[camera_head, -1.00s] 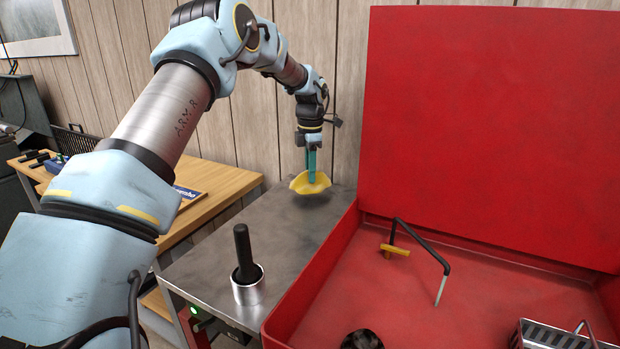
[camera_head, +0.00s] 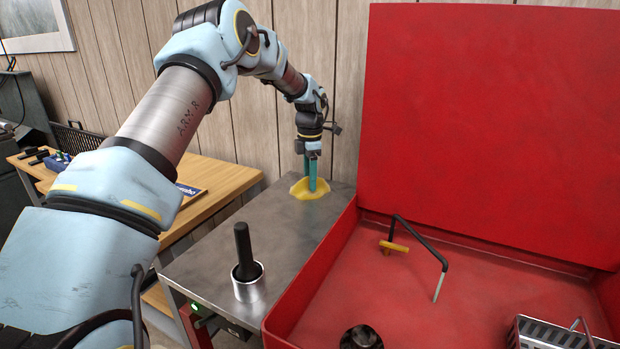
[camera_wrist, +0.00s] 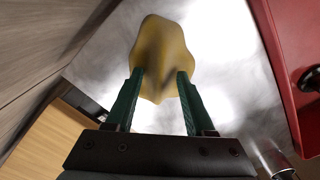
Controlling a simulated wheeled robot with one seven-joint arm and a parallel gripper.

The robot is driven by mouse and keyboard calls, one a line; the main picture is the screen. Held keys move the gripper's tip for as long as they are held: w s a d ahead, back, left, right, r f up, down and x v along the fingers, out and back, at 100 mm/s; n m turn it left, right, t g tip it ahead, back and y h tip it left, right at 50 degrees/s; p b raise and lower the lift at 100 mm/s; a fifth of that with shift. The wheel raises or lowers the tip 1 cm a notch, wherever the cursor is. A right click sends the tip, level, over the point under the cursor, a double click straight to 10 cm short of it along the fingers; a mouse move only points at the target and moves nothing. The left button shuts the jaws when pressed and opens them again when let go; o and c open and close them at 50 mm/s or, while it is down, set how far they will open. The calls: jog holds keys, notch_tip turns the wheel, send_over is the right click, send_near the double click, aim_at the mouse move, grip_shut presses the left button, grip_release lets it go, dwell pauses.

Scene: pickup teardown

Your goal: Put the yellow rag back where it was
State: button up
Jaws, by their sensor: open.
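The yellow rag (camera_head: 303,192) lies on the far end of the grey metal tabletop (camera_head: 285,228), close to the wood-panelled wall. My gripper (camera_head: 311,187) points down over the rag. Its two green fingers are apart, with their tips at the rag. In the wrist view the rag (camera_wrist: 161,55) lies slumped on the metal top, beyond and between the open fingertips (camera_wrist: 160,75). Whether the tips still touch the cloth I cannot tell.
A metal cup (camera_head: 248,286) with a black-handled tool stands at the tabletop's near end. A large open red box (camera_head: 330,245) borders the right side and holds a black bent tool (camera_head: 425,250) and a metal basket (camera_head: 548,335). A wooden bench (camera_head: 215,180) is at left.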

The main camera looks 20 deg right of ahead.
jog(key=shift+r, duration=0.1)
notch_tip(320, 180, up, 12)
jog(key=b, duration=0.2)
jog(key=shift+b, duration=0.3)
jog(key=s+a+f+m, duration=0.15)
jog(key=a+m, duration=0.35)
jog(key=a, duration=0.7)
jog(key=s+a+f+m, duration=0.1)
jog(key=s+a+m, duration=0.3)
jog(key=a, duration=0.8)
jog(key=s+a+f+m, duration=0.2)
jog(key=s+a+m, duration=0.2)
jog(key=s+a, duration=0.4)
jog(key=s+a+f+m+t, duration=0.1)
jog(key=s+a+f+m, duration=0.2)
jog(key=s+a+m, duration=0.2)
jog(key=s+a, duration=0.3)
jog(key=shift+a+t, duration=0.2)
jog(key=shift+t, duration=0.1)
jog(key=shift+w, duration=0.1)
